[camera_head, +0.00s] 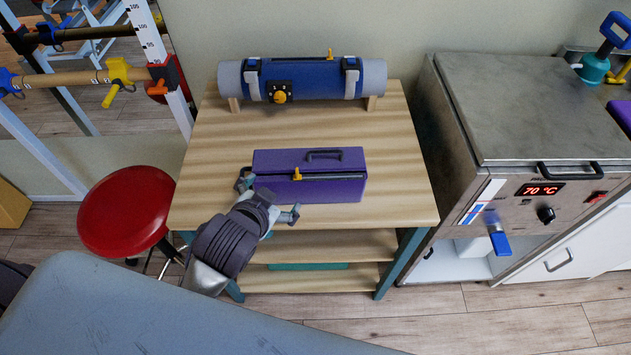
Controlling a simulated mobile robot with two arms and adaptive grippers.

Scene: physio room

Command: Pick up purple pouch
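The purple pouch (325,189) looks like a box-shaped case with a dark handle on top, a dark zip line along its front and a yellow tab. It lies on the wooden table (403,190) near the front edge. My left gripper (268,198) reaches in from the lower left, at the pouch's front left corner. Its fingers are spread, one beside the pouch's left end and one in front of it. The gripper hides part of the pouch's lower left corner. I cannot tell whether a finger touches it. My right gripper is not in view.
A blue and grey roll (330,80) lies on supports at the table's back. A red stool (127,211) stands at the left. A metal heating unit reading 70 °C (550,110) stands close at the right. A grey padded surface (130,310) fills the lower left.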

